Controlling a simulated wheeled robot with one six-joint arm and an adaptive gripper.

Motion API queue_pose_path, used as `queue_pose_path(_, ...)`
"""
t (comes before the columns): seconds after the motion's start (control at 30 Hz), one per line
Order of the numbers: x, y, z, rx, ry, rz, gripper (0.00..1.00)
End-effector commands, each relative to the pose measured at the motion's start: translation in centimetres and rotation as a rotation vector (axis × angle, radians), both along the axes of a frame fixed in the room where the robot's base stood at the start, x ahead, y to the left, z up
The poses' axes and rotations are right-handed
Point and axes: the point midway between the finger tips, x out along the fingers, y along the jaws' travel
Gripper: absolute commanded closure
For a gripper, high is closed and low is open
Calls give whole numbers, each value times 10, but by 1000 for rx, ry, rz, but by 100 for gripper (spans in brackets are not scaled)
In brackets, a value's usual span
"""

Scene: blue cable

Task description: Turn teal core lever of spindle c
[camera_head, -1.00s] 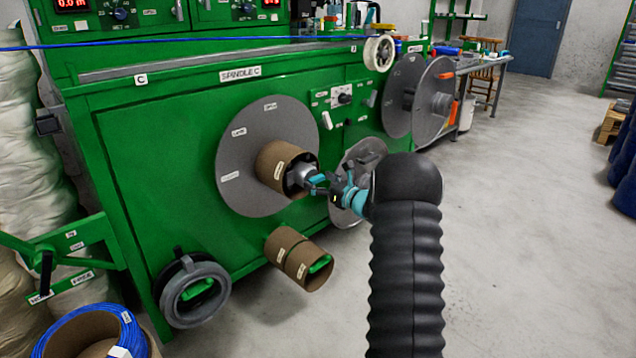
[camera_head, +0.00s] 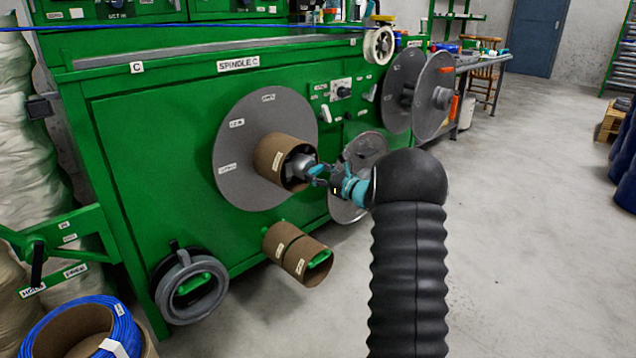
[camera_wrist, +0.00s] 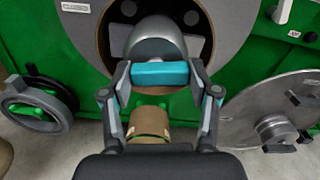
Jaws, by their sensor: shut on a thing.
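Spindle C has a large grey disc (camera_head: 240,150) on the green machine front, with a cardboard core (camera_head: 272,155) around its hub. A grey rounded hub (camera_wrist: 156,42) sits inside the core in the wrist view. The teal lever (camera_wrist: 160,74) lies level across the front of the hub. My gripper (camera_head: 318,175) is at the hub's end. In the wrist view its two fingers (camera_wrist: 160,80) stand on the left and right ends of the lever and are shut on it. The lever is mostly hidden by the fingers in the head view.
Cardboard cores (camera_head: 297,255) on a green holder sit below the spindle. Another grey disc (camera_head: 358,180) stands close behind my gripper on the right.

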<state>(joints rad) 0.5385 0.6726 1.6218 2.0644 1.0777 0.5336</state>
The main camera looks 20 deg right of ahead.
Motion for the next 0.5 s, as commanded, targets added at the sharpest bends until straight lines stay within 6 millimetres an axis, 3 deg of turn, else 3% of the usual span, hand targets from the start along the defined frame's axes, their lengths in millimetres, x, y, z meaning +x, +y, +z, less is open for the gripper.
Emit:
queue_pose_path(0.07, 0, 2, -8, -63, -25, 5, 74)
queue_pose_path(0.5, 0, 3, 0, -454, -168, 5, 74)
